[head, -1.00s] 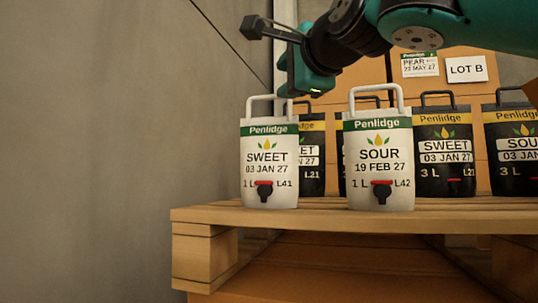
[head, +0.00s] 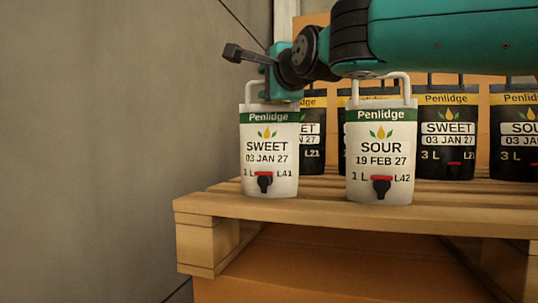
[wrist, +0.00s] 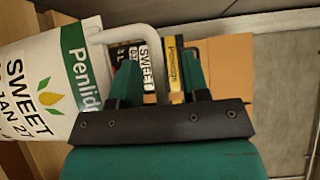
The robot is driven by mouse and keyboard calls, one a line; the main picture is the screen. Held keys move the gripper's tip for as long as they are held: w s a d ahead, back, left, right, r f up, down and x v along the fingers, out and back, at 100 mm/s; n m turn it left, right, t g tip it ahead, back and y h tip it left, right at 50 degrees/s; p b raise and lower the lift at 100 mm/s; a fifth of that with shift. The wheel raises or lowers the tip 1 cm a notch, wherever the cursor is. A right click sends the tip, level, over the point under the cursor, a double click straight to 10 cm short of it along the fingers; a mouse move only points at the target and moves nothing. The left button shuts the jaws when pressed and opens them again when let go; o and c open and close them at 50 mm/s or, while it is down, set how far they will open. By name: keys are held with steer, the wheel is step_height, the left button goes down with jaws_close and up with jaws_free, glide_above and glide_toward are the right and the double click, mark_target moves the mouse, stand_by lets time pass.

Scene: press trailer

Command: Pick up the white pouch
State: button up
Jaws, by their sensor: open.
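Two white pouches with green bands stand upright on the pallet. The SWEET white pouch (head: 270,160) is on the left; the SOUR white pouch (head: 381,150) is to its right. My gripper (head: 284,88) is at the top of the SWEET pouch and hides much of its handle. In the wrist view, the SWEET pouch (wrist: 42,88) fills the left side. Its pale handle (wrist: 153,55) reaches between the open fingers of my gripper (wrist: 160,82). I cannot tell whether they touch it.
Black pouches (head: 447,135) with yellow bands stand behind on the wooden pallet (head: 300,210). Cardboard boxes (head: 310,30) rise behind them. A grey wall (head: 110,140) is at the left. My arm passes above the SOUR pouch.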

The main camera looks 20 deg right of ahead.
steer(key=shift+c, duration=0.4)
jaws_close()
stand_by(0.9)
steer(key=shift+r, duration=0.15)
